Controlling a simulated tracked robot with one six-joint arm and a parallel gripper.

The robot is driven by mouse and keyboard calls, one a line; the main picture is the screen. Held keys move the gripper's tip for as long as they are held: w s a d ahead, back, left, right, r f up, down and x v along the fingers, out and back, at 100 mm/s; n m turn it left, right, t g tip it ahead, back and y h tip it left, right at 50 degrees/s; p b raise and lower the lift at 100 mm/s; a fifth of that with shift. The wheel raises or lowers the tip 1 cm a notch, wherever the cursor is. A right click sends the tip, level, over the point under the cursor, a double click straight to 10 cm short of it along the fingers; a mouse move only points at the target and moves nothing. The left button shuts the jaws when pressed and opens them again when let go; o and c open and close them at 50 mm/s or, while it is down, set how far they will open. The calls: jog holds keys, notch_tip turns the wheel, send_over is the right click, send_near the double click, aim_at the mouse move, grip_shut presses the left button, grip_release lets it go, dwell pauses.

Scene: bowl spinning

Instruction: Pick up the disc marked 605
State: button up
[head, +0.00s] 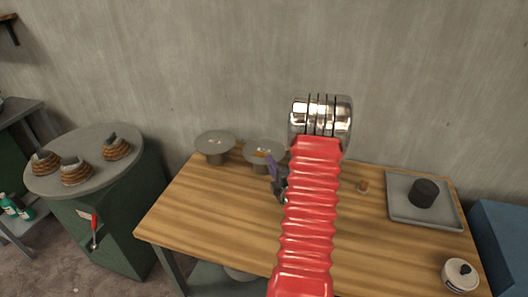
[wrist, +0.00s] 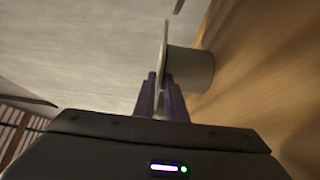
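Two grey round discs sit on short grey pedestals at the table's back left: a left disc (head: 214,143) and a right disc (head: 258,147). The right one has a small orange patch on top. I cannot read 605 on either. My gripper (head: 271,166), with purple fingers, is at the right disc's right edge, partly hidden by my red arm. In the wrist view the disc (wrist: 165,45) shows edge-on against its pedestal (wrist: 192,70). My fingers (wrist: 160,82) lie one on each side of its rim. I cannot tell whether they press on it.
A grey tray (head: 400,212) with a black cylinder (head: 424,193) lies at the table's right. A small brown item (head: 363,186) and a white lidded pot (head: 460,274) are also there. A green stand (head: 45,185) carries several coiled brown pieces. The table's front left is clear.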

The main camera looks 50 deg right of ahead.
grip_shut()
jog(key=shift+r, duration=0.15)
jog(key=shift+r, duration=4.9)
